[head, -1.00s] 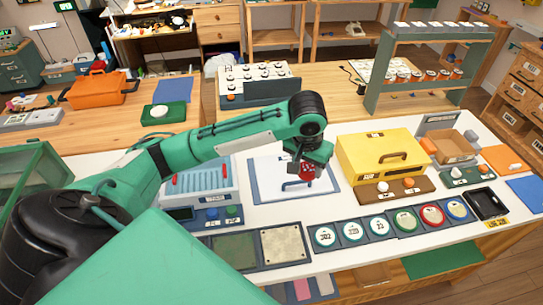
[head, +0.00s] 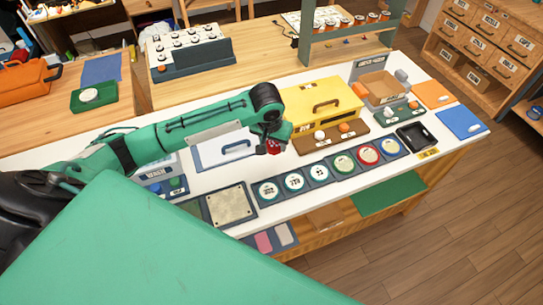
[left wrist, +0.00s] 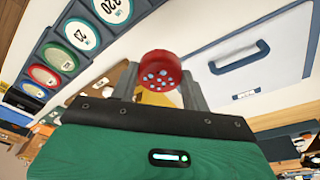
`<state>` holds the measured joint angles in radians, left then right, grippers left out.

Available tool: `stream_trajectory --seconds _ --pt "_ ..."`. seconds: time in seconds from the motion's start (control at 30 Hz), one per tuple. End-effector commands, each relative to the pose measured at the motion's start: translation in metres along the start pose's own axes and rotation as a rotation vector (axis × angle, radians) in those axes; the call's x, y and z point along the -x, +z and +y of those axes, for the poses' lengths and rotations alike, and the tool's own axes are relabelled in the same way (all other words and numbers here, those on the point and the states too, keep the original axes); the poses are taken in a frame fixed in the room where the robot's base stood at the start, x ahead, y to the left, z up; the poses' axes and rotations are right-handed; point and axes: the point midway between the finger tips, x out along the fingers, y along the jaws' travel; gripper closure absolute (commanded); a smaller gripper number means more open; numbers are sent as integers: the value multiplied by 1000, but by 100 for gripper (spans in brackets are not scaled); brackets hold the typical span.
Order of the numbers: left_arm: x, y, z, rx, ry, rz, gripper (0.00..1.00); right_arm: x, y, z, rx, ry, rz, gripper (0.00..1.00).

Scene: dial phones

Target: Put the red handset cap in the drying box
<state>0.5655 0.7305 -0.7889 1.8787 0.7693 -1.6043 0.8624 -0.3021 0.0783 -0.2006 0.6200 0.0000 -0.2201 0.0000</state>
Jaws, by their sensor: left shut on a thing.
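The red handset cap (head: 273,147) is a small round piece with pale dots on its face, clear in the left wrist view (left wrist: 161,72). My left gripper (head: 271,140) is shut on it; its two grey fingers (left wrist: 160,88) stand on either side of the cap. In the head view the cap shows just in front of the left end of a yellow box (head: 318,98) with a dark handle. The box's label is too small to read, so I cannot tell whether it is the drying box. My right gripper is not in view.
A white panel with a blue handle (head: 212,155) lies left of the gripper. A row of round coloured dials (head: 343,164) runs along the front. A brown strip with knobs (head: 330,137) fronts the yellow box. A black tray (head: 416,136) sits to the right.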

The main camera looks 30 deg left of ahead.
Motion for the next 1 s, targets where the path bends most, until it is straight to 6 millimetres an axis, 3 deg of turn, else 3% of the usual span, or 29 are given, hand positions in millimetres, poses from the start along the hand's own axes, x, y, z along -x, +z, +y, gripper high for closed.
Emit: stream_trajectory --seconds 0.2,0.37,0.6,1.0 --pt "-43 9 -1 -1 -1 -2 75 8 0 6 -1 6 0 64" --pt "-55 11 0 -1 1 0 75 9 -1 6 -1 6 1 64" --pt "-88 18 -2 0 -1 -2 75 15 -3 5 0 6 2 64" --pt "-96 19 -1 -1 0 1 75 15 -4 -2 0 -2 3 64"
